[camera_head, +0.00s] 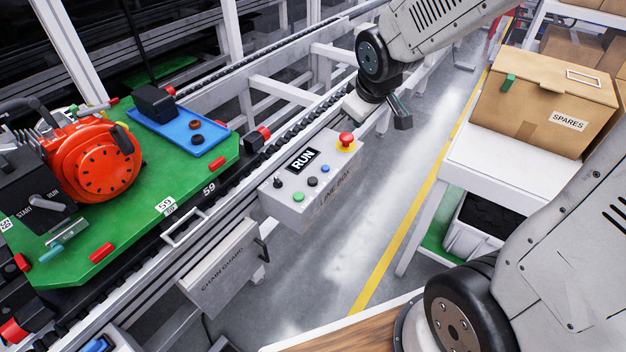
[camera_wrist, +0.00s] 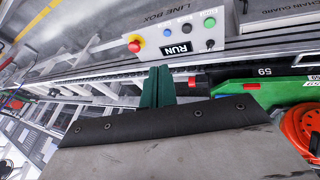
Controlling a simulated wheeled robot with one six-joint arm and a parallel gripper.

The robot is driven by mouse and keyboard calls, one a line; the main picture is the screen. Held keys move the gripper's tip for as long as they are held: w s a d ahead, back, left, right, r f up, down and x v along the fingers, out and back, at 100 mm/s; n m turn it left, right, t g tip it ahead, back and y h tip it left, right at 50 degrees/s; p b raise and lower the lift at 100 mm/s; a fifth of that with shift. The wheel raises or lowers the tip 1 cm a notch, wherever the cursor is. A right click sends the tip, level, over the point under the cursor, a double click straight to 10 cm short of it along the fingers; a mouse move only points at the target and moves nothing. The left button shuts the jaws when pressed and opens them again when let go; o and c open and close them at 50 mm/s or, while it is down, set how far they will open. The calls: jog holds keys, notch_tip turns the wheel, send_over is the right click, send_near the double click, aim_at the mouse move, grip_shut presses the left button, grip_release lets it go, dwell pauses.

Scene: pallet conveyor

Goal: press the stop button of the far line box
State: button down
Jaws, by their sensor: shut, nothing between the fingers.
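A grey line box (camera_head: 322,196) sits beside the conveyor rail, its sloped face showing a RUN display (camera_head: 300,160). At its far end is a red mushroom button (camera_head: 346,138) on a yellow base. Blue (camera_head: 325,168), black (camera_head: 312,182) and green (camera_head: 298,197) buttons and a black switch (camera_head: 277,183) are also on the face. My gripper (camera_head: 402,114) is shut and empty, above and beyond the red button's end of the box, apart from it. In the wrist view the shut green fingers (camera_wrist: 158,84) show below the box (camera_wrist: 232,20) and its red button (camera_wrist: 135,46).
A green pallet (camera_head: 115,262) with a red engine (camera_head: 95,160) and a blue tray (camera_head: 180,128) stands on the conveyor at left. A chain guard (camera_head: 222,268) hangs below the rail. A SPARES carton (camera_head: 545,100) sits on a white bench (camera_head: 500,165) at right. Floor between is clear.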

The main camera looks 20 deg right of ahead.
jog(key=w+a+f+n+t+y, duration=0.15)
jog(key=w+f+n, duration=0.25)
jog(key=w+f, duration=0.55)
jog(key=n+t+y, duration=0.2)
jog(key=n+y, duration=0.1)
send_over(315, 182)
notch_tip(315, 182, down, 9)
jog(key=shift+h, duration=0.25)
jog(key=shift+w+f, duration=0.1)
jog(key=shift+f, duration=4.25)
jog(key=shift+f, duration=0.15)
jog(key=shift+f, duration=0.25)
